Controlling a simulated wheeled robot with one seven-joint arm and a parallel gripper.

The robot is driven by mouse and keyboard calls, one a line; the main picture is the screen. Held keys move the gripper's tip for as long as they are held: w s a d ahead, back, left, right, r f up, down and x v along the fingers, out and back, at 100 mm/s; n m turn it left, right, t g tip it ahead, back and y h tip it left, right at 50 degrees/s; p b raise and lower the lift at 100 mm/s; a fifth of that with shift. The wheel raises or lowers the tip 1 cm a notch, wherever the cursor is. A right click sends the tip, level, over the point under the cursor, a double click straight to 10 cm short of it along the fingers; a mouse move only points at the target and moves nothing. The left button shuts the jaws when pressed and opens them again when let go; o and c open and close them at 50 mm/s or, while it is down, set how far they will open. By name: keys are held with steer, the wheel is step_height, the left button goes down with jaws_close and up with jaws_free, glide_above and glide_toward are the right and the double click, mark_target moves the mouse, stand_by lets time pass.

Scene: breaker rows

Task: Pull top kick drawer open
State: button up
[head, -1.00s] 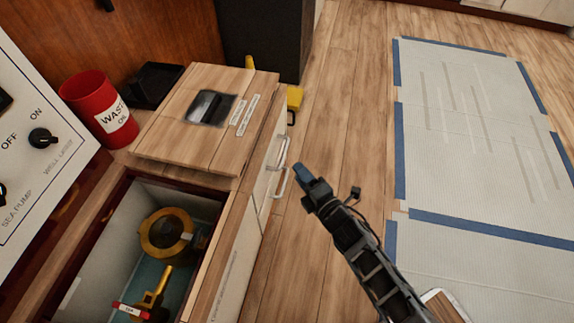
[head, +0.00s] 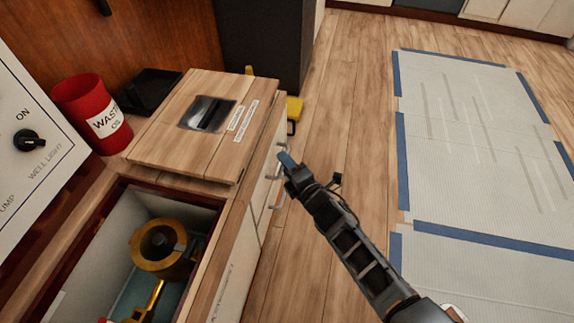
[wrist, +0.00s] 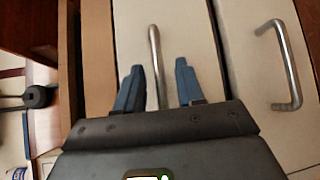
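Pale drawer fronts with metal bar handles line the cabinet side in the head view. In the wrist view, the handle nearer the wooden edge (wrist: 154,62) is on the left drawer front (wrist: 185,25), seemingly the top one. My gripper (wrist: 158,85) is open, and its blue fingers stand on either side of that handle, apart from it. A second handle (wrist: 288,65) is on the drawer front to the right. In the head view, my gripper (head: 286,160) is at the drawer fronts and partly covers the upper handle; the lower handle (head: 276,193) shows below it. Both drawers look shut.
An open well (head: 200,208) with brass fittings is in the counter, beside a wooden lid (head: 165,130). A red waste bin (head: 85,110) and black tray (head: 150,88) stand behind. A yellow object (head: 294,110) is beyond the drawers. Floor to the right is clear, with taped sheeting (head: 470,130).

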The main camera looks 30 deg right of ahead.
steer(key=shift+c, duration=0.2)
jaws_close()
steer(key=shift+s+d, duration=0.1)
